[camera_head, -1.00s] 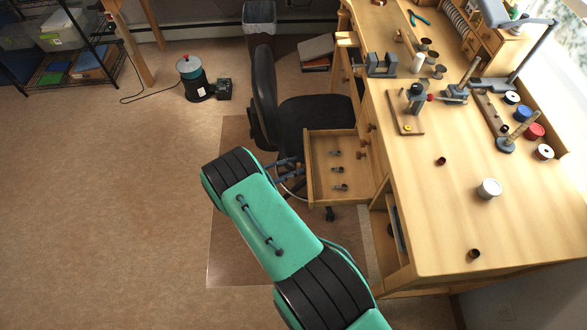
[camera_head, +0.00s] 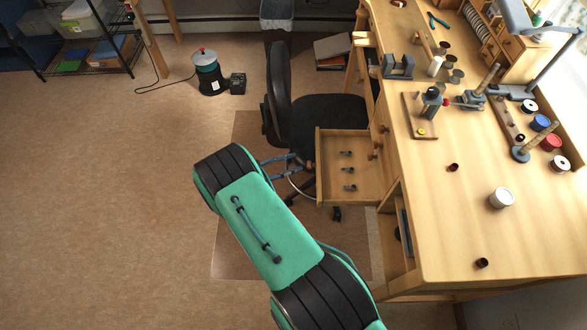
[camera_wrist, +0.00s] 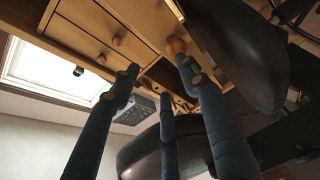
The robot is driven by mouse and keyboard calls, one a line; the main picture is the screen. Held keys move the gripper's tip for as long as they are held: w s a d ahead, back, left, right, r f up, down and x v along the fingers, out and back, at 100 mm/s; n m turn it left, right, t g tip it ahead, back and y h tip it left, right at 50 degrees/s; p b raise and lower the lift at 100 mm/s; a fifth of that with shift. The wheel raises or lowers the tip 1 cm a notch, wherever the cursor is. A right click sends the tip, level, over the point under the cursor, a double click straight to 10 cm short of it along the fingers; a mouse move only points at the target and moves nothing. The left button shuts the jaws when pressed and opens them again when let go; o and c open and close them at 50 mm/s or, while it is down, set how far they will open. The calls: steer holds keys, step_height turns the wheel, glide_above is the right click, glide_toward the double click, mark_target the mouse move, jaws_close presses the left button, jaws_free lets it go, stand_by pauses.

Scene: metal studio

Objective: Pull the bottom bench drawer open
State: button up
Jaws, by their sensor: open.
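A wooden bench drawer (camera_head: 318,168) stands pulled out from the front of the bench in the head view, below two bench-front knobs. Several small dark pieces lie in it. My gripper (camera_head: 297,164) is open just left of the drawer's front panel, beside the chair. Its tips are small there, and I cannot tell whether they touch the panel. In the wrist view my gripper (camera_wrist: 158,78) shows blue fingers spread apart. A round wooden knob (camera_wrist: 175,46) shows close by the right finger's tip, and no finger is closed around it.
A black office chair (camera_head: 325,115) stands right behind the drawer and close to my gripper. The wooden bench (camera_head: 455,220) fills the right side, with tools and spools on top. The floor (camera_head: 110,200) to the left is clear.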

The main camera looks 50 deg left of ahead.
steer(key=shift+r, duration=1.6)
steer(key=shift+c, duration=0.6)
